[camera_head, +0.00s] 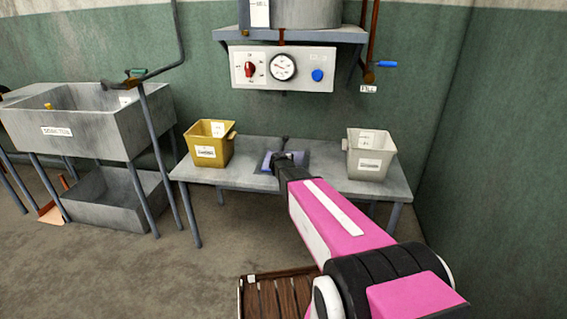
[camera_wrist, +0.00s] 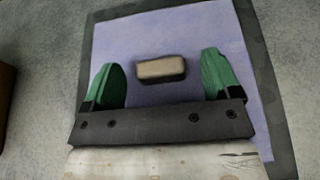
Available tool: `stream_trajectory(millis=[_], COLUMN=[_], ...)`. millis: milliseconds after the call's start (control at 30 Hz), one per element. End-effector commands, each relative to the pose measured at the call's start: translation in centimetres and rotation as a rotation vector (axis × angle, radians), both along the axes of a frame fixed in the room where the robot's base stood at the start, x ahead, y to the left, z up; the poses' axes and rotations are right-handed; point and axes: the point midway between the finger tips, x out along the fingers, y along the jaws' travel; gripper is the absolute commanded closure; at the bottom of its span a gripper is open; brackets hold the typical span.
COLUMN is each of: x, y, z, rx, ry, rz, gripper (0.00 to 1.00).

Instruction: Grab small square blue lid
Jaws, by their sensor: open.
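The small square blue lid (camera_wrist: 205,40) lies on the grey table, seen close up in the wrist view. It has a grey border and a tan block-shaped handle (camera_wrist: 161,69) at its middle. In the head view the lid (camera_head: 267,161) shows between the two bins, partly hidden by my arm. My gripper (camera_wrist: 160,80) is open over the lid, with one green finger on each side of the handle and gaps on both sides. I cannot tell how far above the lid the fingertips are. In the head view my gripper (camera_head: 286,158) is dark and small.
A yellow bin (camera_head: 209,146) stands on the table (camera_head: 235,176) left of the lid, and a pale grey bin (camera_head: 370,155) stands to the right. A control panel (camera_head: 282,68) hangs above. A sink (camera_head: 75,125) is at the left, and a wooden slatted crate (camera_head: 262,295) is below.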

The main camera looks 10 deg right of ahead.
Motion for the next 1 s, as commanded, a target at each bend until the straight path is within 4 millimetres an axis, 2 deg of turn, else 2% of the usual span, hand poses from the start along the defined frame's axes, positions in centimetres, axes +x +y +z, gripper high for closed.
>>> stream_trajectory(millis=[167,200,367,400,767,867,1000], x=[0.0,0.0,0.0,0.0,0.0,0.0,-0.1], y=[0.0,0.0,0.0,0.0,0.0,0.0,0.0], z=[0.0,0.0,0.0,0.0,0.3,0.9,2.7], rx=[0.0,0.0,0.0,0.0,0.001,0.0,0.002], ry=[0.0,0.0,0.0,0.0,-0.001,-0.001,-0.003], rz=[0.0,0.0,0.001,0.0,0.001,0.0,0.0], gripper=[0.17,0.2,0.72,0.78,0.78,0.78,0.78])
